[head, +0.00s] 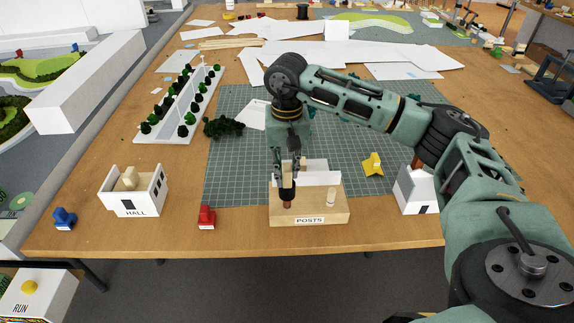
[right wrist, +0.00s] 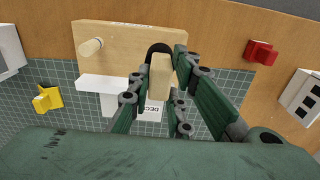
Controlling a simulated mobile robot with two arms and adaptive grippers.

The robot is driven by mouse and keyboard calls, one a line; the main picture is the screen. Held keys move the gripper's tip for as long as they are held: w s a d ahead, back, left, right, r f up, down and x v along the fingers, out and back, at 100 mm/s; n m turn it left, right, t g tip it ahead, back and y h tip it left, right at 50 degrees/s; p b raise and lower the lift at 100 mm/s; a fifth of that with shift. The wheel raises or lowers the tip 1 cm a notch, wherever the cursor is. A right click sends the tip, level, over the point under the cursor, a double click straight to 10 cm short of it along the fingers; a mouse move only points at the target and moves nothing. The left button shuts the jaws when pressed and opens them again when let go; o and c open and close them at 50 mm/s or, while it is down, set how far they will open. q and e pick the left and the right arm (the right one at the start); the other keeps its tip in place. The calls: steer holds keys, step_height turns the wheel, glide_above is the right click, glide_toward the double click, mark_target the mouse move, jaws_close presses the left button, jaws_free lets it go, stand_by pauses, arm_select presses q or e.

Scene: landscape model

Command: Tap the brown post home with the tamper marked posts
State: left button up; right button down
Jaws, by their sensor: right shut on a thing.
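My right gripper (head: 286,175) points down at the wooden block (head: 340,215) labelled POSTS. It is shut on the pale wooden handle (right wrist: 160,76) of a tamper with a black head (head: 287,192). The head is right over the brown post (head: 287,204) at the block's left; I cannot tell whether they touch. No marking on the tamper can be read. In the right wrist view the black head (right wrist: 159,49) hides the brown post. A pale post (head: 331,197) stands at the block's right and also shows in the right wrist view (right wrist: 92,46). My left gripper is not in view.
A white piece (head: 320,178) stands behind the block. A red piece (head: 207,217), the HALL building (head: 135,190) and a blue piece (head: 64,218) are to the left. A yellow piece (head: 373,165) and a white house (head: 415,190) are to the right. The table's front edge is near.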

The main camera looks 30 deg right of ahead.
steer(key=shift+r, duration=0.15)
steer(key=shift+r+p, duration=1.35)
steer(key=shift+r, duration=0.85)
steer(key=shift+f, duration=0.1)
step_height(320, 180, down, 6)
steer(key=b, duration=0.4)
steer(key=shift+r, duration=0.25)
steer(key=shift+s+r, duration=0.15)
steer(key=shift+r, duration=0.1)
step_height(320, 180, up, 5)
steer(key=p, duration=0.3)
steer(key=shift+f, duration=0.15)
steer(key=shift+f, duration=0.1)
